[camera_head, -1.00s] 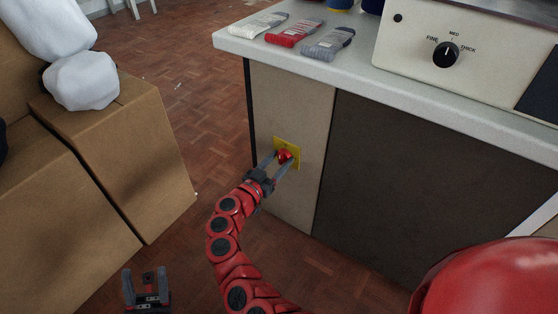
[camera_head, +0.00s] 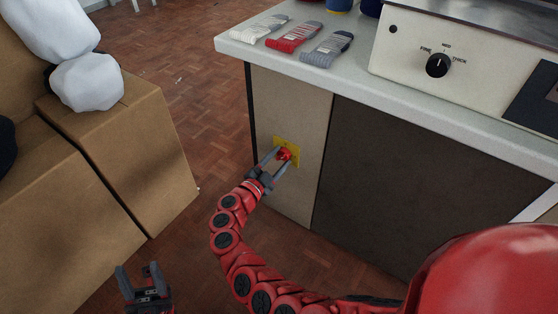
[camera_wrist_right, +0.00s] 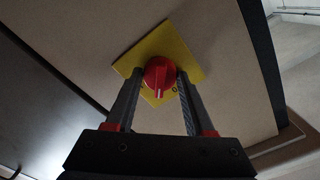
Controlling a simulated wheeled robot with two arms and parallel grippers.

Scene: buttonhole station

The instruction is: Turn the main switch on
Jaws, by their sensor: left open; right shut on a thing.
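The main switch is a red rotary knob (camera_head: 284,154) on a yellow plate (camera_head: 294,146), fixed to the beige side panel of the counter. In the right wrist view the red knob (camera_wrist_right: 159,73) sits between my fingertips, with a pale mark pointing toward the bottom of that picture. The yellow plate (camera_wrist_right: 163,45) looks tilted there. My right gripper (camera_head: 279,160) is shut on the knob; its fingers (camera_wrist_right: 158,80) lie along both sides. My left gripper (camera_head: 138,277) is open and empty, low at the left above the floor.
The counter (camera_head: 400,90) holds several pairs of folded socks (camera_head: 295,35) and a cream machine with a black dial (camera_head: 437,65). Cardboard boxes (camera_head: 120,150) with white bundles (camera_head: 86,82) stand at the left. Wooden floor lies open between boxes and counter.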

